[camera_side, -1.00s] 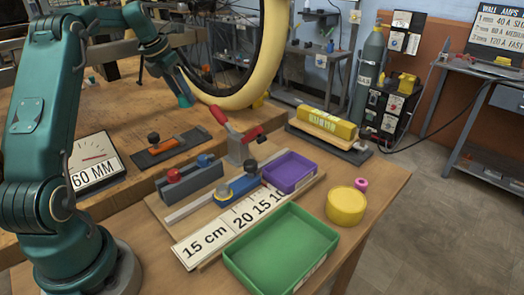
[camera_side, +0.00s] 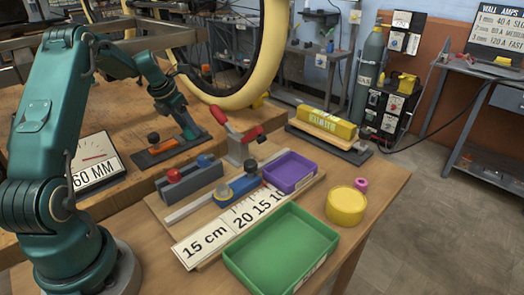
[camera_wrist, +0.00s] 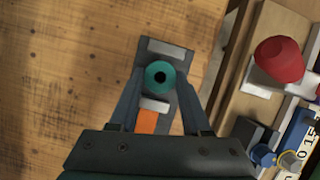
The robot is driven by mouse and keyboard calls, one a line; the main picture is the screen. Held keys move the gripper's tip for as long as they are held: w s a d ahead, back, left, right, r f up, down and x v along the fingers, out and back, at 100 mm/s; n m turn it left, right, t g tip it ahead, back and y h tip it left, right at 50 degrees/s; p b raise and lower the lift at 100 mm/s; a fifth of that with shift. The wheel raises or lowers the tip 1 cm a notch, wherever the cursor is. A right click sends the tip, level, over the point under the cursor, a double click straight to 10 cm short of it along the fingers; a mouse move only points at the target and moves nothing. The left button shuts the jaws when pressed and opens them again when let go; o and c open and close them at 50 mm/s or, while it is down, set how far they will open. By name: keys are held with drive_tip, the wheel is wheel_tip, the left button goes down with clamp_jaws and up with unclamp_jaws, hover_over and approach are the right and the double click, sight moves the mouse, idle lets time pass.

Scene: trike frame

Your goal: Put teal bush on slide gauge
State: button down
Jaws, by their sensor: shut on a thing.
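My gripper (camera_side: 187,124) is shut on the teal bush (camera_wrist: 159,75), a short round part with a dark hole, seen end-on between the fingers in the wrist view. What I take for the slide gauge (camera_side: 160,153) is a dark flat plate with an orange strip and a black knob. In the wrist view the gauge (camera_wrist: 166,47) lies under the bush, which appears between two pale metal blocks. My gripper is at the gauge's right end in the side view. I cannot tell whether the bush touches the plate.
A grey block with red and blue knobs (camera_side: 190,182) and a red-handled clamp (camera_side: 238,143) stand close by. A dial sign reading 60 MM (camera_side: 95,162) is left. A purple tray (camera_side: 290,173), green tray (camera_side: 282,250) and ruler board (camera_side: 215,232) are nearer.

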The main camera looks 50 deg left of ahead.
drive_tip(key=shift+c, duration=1.8)
unclamp_jaws()
drive_tip(key=shift+f, duration=0.1)
drive_tip(key=a+v, duration=0.1)
drive_tip(key=v, duration=1)
drive_tip(key=d+r+m, duration=0.4)
drive_tip(key=d+m, duration=0.5)
drive_tip(key=d, duration=0.2)
drive_tip(key=s+d+f+m, duration=0.1)
drive_tip(key=s+d+m, duration=0.6)
drive_tip(key=m, duration=0.7)
drive_tip(key=s+d+f+m+t, duration=0.1)
drive_tip(key=s+d+m, duration=0.6)
drive_tip(key=d+m, duration=0.5)
drive_tip(key=m, duration=0.3)
drive_tip(key=shift+s+f+h, duration=0.25)
drive_tip(key=shift+s+h, duration=0.1)
drive_tip(key=shift+h, duration=0.05)
